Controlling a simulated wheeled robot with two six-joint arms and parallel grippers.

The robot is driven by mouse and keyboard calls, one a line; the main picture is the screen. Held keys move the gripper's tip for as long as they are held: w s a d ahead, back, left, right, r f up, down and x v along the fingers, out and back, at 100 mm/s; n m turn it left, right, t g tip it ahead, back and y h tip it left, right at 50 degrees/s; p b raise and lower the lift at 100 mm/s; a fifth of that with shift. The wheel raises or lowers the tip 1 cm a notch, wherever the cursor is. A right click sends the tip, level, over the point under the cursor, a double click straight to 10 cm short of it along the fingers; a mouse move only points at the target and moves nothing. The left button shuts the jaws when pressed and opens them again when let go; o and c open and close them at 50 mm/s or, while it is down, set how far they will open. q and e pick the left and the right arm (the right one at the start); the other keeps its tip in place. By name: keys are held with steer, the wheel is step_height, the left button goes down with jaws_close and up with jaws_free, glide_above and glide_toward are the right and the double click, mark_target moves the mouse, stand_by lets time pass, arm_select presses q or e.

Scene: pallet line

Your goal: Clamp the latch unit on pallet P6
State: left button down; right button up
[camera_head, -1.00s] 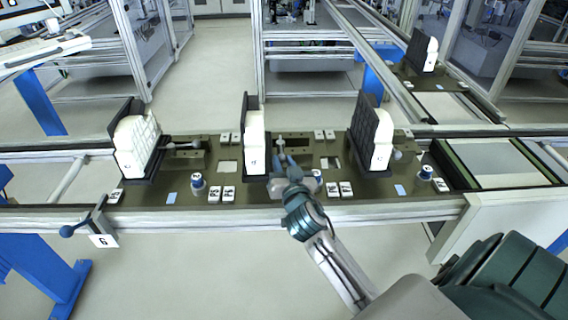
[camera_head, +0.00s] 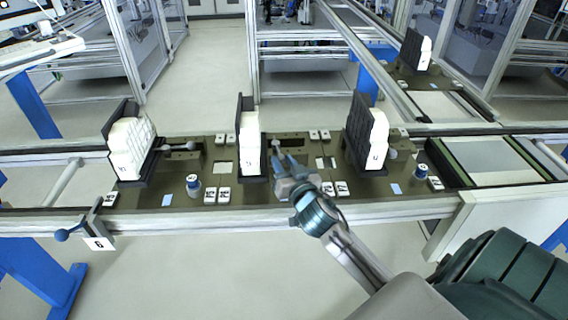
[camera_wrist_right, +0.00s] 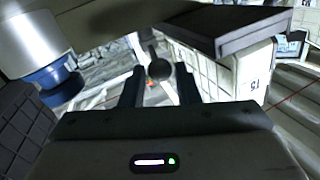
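Three white ribbed units with dark back plates stand on the long olive pallet area: left (camera_head: 130,148), middle (camera_head: 250,140) and right (camera_head: 377,140). I cannot read which one is P6. A clamp lever with a grey ball knob (camera_head: 276,143) stands just right of the middle unit. My right gripper (camera_head: 283,160) is at this lever, fingers toward it. In the right wrist view the ball knob (camera_wrist_right: 159,69) shows between the two spread dark fingers (camera_wrist_right: 158,88), with gaps on both sides. A white unit marked 15 (camera_wrist_right: 240,72) is to the right. My left gripper is out of view.
Blue-and-white cylinders (camera_head: 193,185) and small white label blocks (camera_head: 217,196) sit along the pallets' front. Another clamp lever (camera_head: 180,147) lies by the left unit. A sign marked 6 (camera_head: 98,243) hangs on the front rail. One more unit (camera_head: 416,50) stands at the back right.

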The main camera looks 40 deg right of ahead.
steer(key=shift+o, duration=1.3)
steer(key=shift+s, duration=0.2)
steer(key=b+v, duration=0.3)
steer(key=v, duration=0.6)
steer(key=shift+s+a+f+b, duration=0.1)
steer(key=shift+s+b, duration=0.25)
steer(key=shift+b, duration=0.05)
steer(key=shift+s+a, duration=0.1)
steer(key=shift+s, duration=0.25)
steer(key=shift+c, duration=0.4)
